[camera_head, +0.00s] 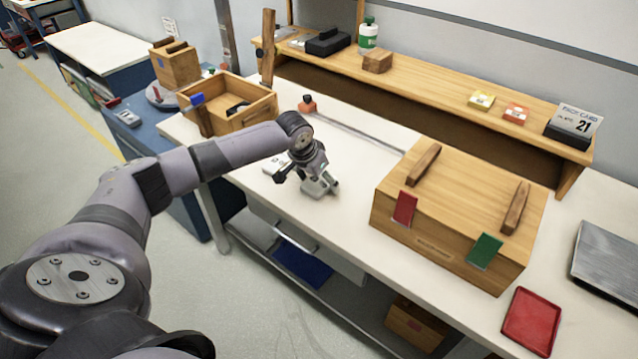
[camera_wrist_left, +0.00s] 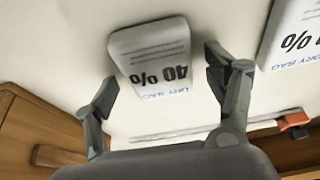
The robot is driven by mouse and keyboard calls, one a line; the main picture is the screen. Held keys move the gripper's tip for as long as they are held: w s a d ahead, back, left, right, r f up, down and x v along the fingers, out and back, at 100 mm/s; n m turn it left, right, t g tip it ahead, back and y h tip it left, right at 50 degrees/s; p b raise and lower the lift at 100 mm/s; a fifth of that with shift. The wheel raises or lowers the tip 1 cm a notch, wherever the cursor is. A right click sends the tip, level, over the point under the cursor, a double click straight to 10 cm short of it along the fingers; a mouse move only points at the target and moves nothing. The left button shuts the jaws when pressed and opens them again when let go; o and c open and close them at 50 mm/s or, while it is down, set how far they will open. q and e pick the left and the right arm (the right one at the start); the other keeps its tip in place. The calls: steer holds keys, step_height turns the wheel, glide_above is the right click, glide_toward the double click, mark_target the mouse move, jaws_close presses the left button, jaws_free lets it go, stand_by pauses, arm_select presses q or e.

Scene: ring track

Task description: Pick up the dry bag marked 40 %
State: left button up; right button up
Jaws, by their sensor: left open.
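The dry bag marked 40 % (camera_wrist_left: 150,58) is a pale, flat, rounded packet lying on the white bench top. In the left wrist view its print is upside down. My left gripper (camera_wrist_left: 162,84) is open, with one finger on either side of the bag; I see no clear contact. In the head view the left gripper (camera_head: 305,182) points down close over the bench, and the bag is mostly hidden by it. A second dry bag (camera_wrist_left: 294,38) lies at the right edge of the wrist view, its number cut off. My right gripper is not in view.
A large wooden box (camera_head: 455,205) with red and green tags stands right of the gripper. An open wooden crate (camera_head: 240,118) stands to the left. A red tray (camera_head: 532,320) lies at front right. A shelf (camera_head: 430,85) runs along the back.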

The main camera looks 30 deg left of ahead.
arm_select(q)
steer(key=shift+c, duration=0.5)
steer(key=shift+s+d, duration=0.1)
steer(key=c, duration=1.2)
steer(key=shift+o, duration=0.2)
